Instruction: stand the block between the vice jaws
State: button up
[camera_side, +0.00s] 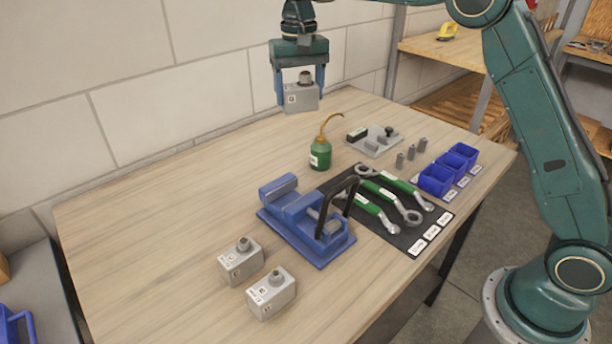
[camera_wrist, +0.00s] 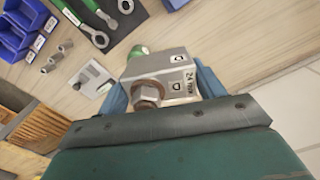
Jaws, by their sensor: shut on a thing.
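My gripper (camera_side: 301,88) is shut on a grey block (camera_side: 297,98) with a knob on top, holding it upright above the far part of the table. In the wrist view the block (camera_wrist: 165,75) sits between the blue fingers, with a brown hex nut-like knob and a label that seems to read 24 mm. The blue vice (camera_side: 305,222) stands on the table, well nearer the side camera than my gripper. Its jaws are apart, with a gap between them, and a black handle arches over its right end.
Two similar grey blocks (camera_side: 240,261) (camera_side: 271,293) stand in front of the vice. A green oil can (camera_side: 320,153) stands behind it. Green-handled wrenches (camera_side: 380,195) lie on a black mat to its right. Blue bins (camera_side: 437,179) and a grey fixture (camera_side: 373,141) are farther right. The table's left part is clear.

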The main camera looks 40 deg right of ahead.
jog(key=shift+s+a+r, duration=0.25)
jog(key=shift+a+r, duration=0.05)
jog(key=shift+a, duration=0.15)
jog(key=s+a+r+n, duration=0.4)
jog(key=s+a, duration=0.4)
jog(key=a, duration=0.1)
send_over(290, 186)
jog(key=s+a, duration=0.2)
jog(key=s, duration=0.1)
jog(key=f, duration=1.5)
jog(key=shift+w+f, duration=0.25)
jog(key=shift+f, duration=0.1)
jog(key=shift+f, duration=2.05)
jog(key=o, duration=1.4)
jog(key=shift+f, duration=0.15)
